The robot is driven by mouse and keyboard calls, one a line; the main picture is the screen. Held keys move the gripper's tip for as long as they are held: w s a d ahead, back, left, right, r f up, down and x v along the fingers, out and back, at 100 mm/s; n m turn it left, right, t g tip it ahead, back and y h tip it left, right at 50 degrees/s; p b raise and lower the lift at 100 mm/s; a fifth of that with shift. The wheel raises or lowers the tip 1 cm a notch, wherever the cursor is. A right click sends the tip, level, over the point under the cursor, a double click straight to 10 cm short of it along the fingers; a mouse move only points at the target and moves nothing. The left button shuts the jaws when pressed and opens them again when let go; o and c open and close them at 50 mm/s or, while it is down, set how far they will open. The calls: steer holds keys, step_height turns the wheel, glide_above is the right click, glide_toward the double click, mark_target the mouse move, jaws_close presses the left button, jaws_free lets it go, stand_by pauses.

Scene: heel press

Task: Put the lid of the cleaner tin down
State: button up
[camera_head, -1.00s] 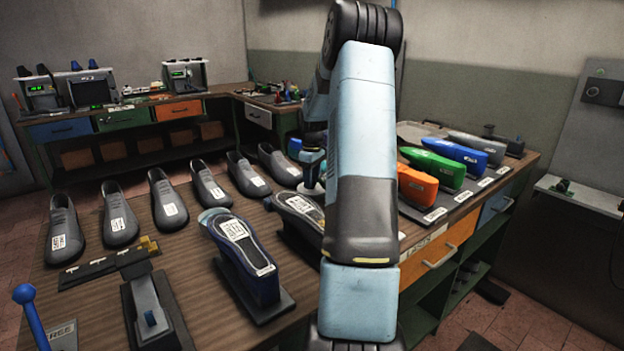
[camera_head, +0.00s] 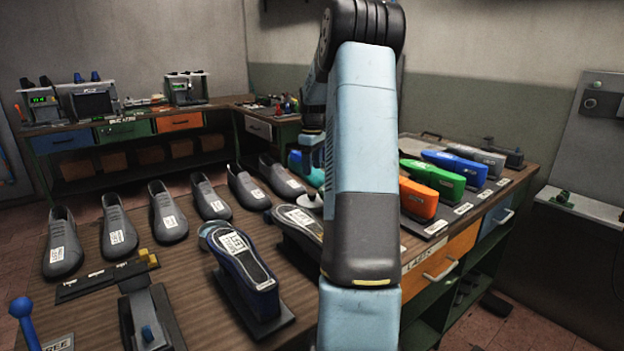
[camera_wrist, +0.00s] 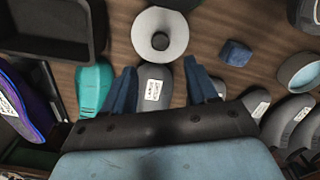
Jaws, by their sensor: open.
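The pale round lid (camera_wrist: 172,24) with its dark knob lies on the wooden bench in the wrist view, just beyond my fingertips. In the head view a pale disc (camera_head: 309,201), seemingly the same lid, shows beside my arm, partly hidden. My gripper (camera_wrist: 160,66) has its two blue fingers spread, with nothing held between them. It hangs above the bench, apart from the lid. A round open container with a pale rim and teal inside (camera_wrist: 300,72), probably the cleaner tin, stands at the right of the wrist view.
A small blue block (camera_wrist: 235,52) lies right of the lid. A dark tray (camera_wrist: 58,52) is at the upper left, with a teal shoe form (camera_wrist: 93,88) below it. Several grey shoe forms (camera_head: 167,213) line the bench. Coloured forms (camera_head: 418,198) stand at the right.

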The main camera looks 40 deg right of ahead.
steer(key=s+a+r+m+t, duration=0.1)
steer(key=s+a+r, duration=0.2)
steer(key=a+r, duration=0.3)
steer(key=s+a+r+h, duration=0.1)
steer(key=s+a+r, duration=0.25)
steer(key=a, duration=0.45)
steer(key=s+a+r+m+t, duration=0.1)
steer(key=s+a+r, duration=0.3)
steer(key=a, duration=0.3)
steer(key=s+a+f+m+t, duration=0.1)
steer(key=s+a, duration=0.6)
steer(key=s, duration=0.4)
steer(key=s+a+f+m+t+y, duration=0.1)
steer(key=s+a+t, duration=0.1)
steer(key=s+a, duration=0.5)
steer(key=s, duration=0.4)
steer(key=shift+s+a+m+t, duration=0.25)
steer(key=shift+s+m+t, duration=0.05)
steer(key=shift+f, duration=0.1)
steer(key=shift+c, duration=0.4)
